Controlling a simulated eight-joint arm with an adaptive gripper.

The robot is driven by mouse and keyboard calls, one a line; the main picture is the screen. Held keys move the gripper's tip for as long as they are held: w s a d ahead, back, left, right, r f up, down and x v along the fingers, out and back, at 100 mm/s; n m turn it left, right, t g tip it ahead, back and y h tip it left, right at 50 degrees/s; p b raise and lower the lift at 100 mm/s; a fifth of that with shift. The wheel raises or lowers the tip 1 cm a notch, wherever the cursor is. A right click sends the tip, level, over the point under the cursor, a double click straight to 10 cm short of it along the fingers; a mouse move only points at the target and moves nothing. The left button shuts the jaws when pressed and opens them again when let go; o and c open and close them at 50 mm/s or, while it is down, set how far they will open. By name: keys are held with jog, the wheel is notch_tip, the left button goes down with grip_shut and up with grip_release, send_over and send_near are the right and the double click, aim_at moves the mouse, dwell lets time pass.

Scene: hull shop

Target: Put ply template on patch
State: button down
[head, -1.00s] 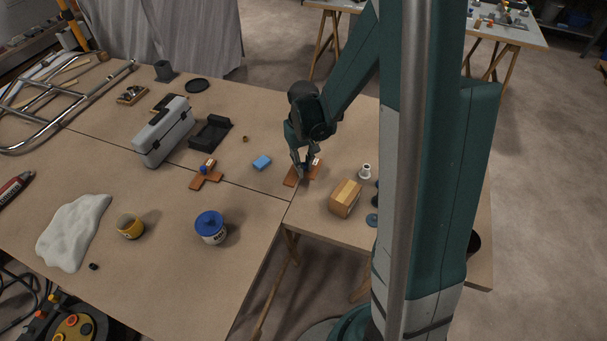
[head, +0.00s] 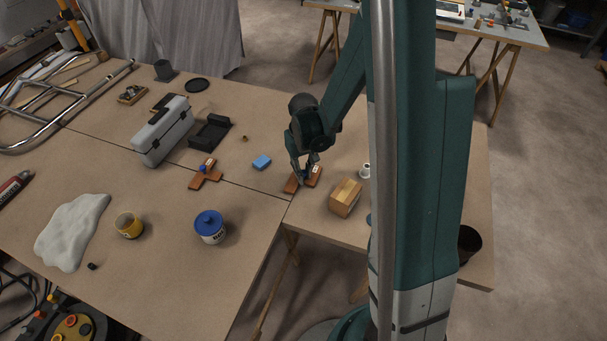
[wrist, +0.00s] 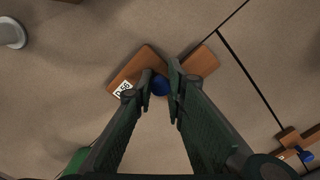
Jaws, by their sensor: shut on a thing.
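A brown V-shaped ply template (head: 292,185) with a white label lies at the right part of the bench, under my gripper (head: 305,176). In the wrist view the template (wrist: 201,63) spreads both ways from a blue knob (wrist: 160,85). My gripper (wrist: 160,88) is shut on that knob, one finger on each side. I cannot tell if the template is off the bench. A second, similar brown template (head: 197,183) with a blue knob lies further left; it also shows in the wrist view (wrist: 289,137). A pale lumpy patch-like sheet (head: 72,232) lies front left.
A wooden block (head: 345,197) and a white cup (head: 364,170) stand right of my gripper. A blue block (head: 262,162) lies left of it. A blue-lidded tub (head: 210,227), yellow jar (head: 129,225), grey toolbox (head: 163,131) and black tray (head: 210,132) stand further left.

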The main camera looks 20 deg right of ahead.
aim_at(304, 172)
jog(key=shift+f, duration=0.3)
jog(key=c, duration=2.3)
grip_release()
jog(key=shift+r, duration=0.15)
jog(key=shift+r+p, duration=0.9)
jog(key=shift+r, duration=5.15)
